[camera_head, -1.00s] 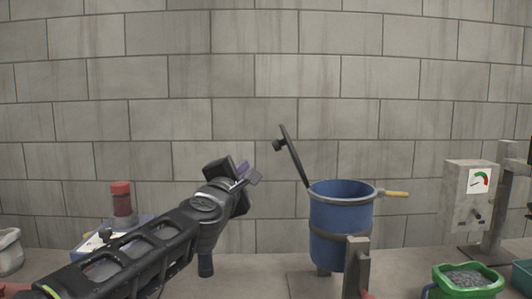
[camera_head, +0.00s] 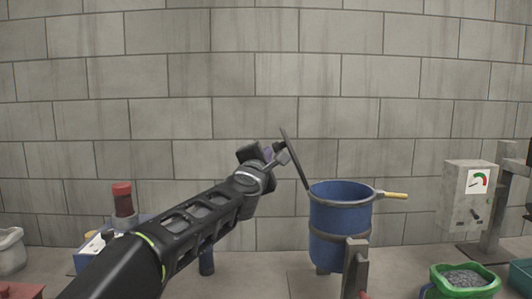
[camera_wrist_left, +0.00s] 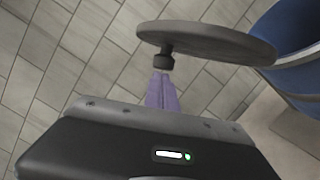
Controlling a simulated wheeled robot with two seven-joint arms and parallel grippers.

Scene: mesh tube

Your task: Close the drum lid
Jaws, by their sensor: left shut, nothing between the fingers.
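The blue drum (camera_head: 340,220) stands upright in its stand, with its mouth open at the top. Its dark round lid (camera_head: 296,160) is raised on edge at the drum's left rim, leaning a little left. The lid also shows in the left wrist view (camera_wrist_left: 210,42), with a dark knob (camera_wrist_left: 164,60) on its outer face. My left gripper (camera_head: 277,156) is at the outer, left side of the lid, by the knob. Its purple fingers (camera_wrist_left: 161,90) are together and empty, with their tips close to the knob; I cannot tell whether they touch it. My right gripper is out of view.
A yellow-tipped handle (camera_head: 396,196) sticks out from the drum's right rim. A grey gauge box (camera_head: 468,195) and a green tray of gravel (camera_head: 466,280) stand at the right. A red-capped item (camera_head: 122,198) is at the left. The wall is behind.

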